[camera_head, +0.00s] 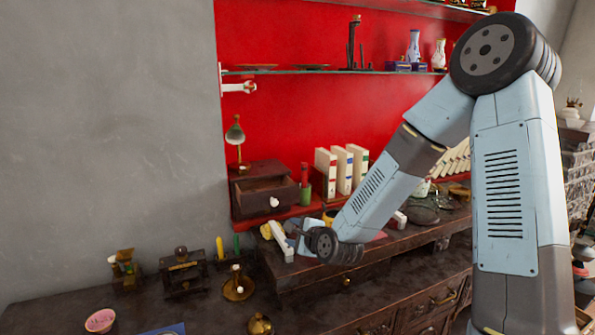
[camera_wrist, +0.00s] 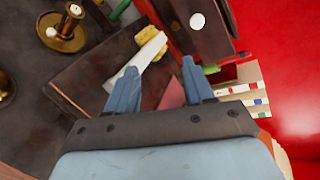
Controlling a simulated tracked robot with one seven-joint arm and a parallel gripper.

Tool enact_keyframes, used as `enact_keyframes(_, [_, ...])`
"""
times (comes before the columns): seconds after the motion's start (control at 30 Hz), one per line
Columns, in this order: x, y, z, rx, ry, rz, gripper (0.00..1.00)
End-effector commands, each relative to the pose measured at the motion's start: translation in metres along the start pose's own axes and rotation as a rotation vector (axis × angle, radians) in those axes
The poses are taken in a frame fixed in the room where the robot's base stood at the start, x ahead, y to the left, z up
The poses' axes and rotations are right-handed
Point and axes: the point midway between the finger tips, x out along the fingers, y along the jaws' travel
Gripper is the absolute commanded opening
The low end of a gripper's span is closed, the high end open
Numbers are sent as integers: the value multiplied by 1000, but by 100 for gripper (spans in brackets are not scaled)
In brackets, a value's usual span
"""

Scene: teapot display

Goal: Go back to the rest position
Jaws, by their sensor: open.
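My gripper (camera_wrist: 159,66) is open, with its two blue fingers apart and nothing seen gripped between them. In the head view my gripper (camera_head: 303,236) is at the end of the outstretched arm, low over the left end of the raised dark wooden counter. A white bar (camera_wrist: 138,58) lies just ahead of the fingers in the wrist view, partly behind the left one. The white bar also shows in the head view (camera_head: 282,242). A yellow lump (camera_wrist: 147,36) lies beside it. I cannot tell whether a finger touches the bar.
A small wooden box with a pulled-out drawer (camera_head: 264,197) stands just behind the gripper. White binders (camera_head: 344,171) stand to its right. A brass candle holder (camera_head: 237,285) and a pink bowl (camera_head: 100,320) are on the lower counter. A glass shelf (camera_head: 330,72) hangs above.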

Motion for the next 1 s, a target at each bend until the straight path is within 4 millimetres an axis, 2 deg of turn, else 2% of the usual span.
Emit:
enact_keyframes(0.27, [-33,-15,-17,-392,95,154,52])
enact_keyframes(0.47, [-67,-32,-30,-636,156,268,52])
enact_keyframes(0.77, [-132,-60,-42,-943,223,445,52])
enact_keyframes(1.0, [-196,-81,-44,-1136,244,585,52])
